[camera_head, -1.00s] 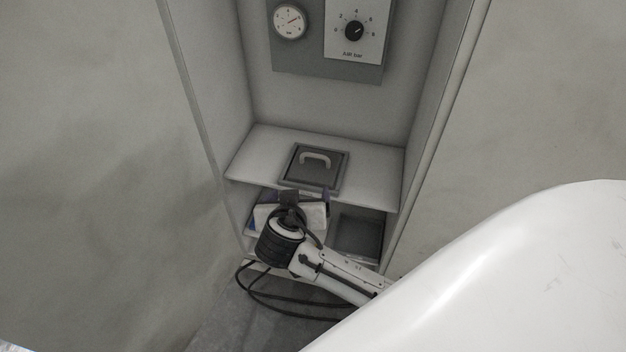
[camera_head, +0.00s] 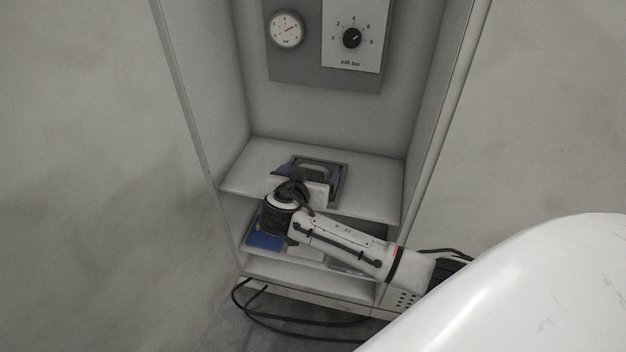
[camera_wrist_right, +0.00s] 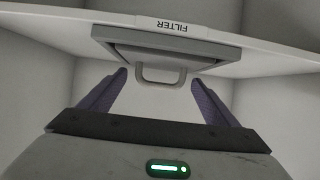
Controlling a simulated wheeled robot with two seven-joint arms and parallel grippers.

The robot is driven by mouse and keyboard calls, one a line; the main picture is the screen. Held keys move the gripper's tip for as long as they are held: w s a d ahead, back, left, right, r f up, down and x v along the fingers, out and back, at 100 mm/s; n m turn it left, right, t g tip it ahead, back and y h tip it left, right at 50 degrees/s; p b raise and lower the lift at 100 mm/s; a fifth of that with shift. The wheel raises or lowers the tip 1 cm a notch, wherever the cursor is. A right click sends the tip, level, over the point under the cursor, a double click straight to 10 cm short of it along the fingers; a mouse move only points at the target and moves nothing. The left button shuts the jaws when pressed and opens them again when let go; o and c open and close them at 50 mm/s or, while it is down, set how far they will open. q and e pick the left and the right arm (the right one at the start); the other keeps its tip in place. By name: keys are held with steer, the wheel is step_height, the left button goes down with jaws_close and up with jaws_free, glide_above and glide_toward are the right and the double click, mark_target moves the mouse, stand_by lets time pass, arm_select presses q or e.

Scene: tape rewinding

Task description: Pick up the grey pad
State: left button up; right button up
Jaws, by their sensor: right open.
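A dark grey square plate (camera_head: 322,166) with a light loop handle lies on the upper shelf. In the right wrist view the grey frame (camera_wrist_right: 225,52) and its handle (camera_wrist_right: 160,77) show upside down. My right gripper (camera_head: 311,172) is at the plate, its two purple fingers open. In the wrist view the handle lies between the open fingers (camera_wrist_right: 160,78), with clear gaps on both sides. A dark grey slab (camera_head: 345,265) on the lower shelf is mostly hidden by my right arm. I cannot tell which grey piece is the pad. My left gripper is out of view.
A blue item (camera_head: 265,241) lies at the left of the lower shelf. The upper shelf (camera_head: 245,172) has bare room on both sides of the plate. The cabinet side walls enclose the shelves closely. A gauge (camera_head: 287,30) and a dial (camera_head: 352,38) are on the back panel.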

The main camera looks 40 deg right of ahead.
steer(key=shift+w+d, duration=0.1)
steer(key=c, duration=1.1)
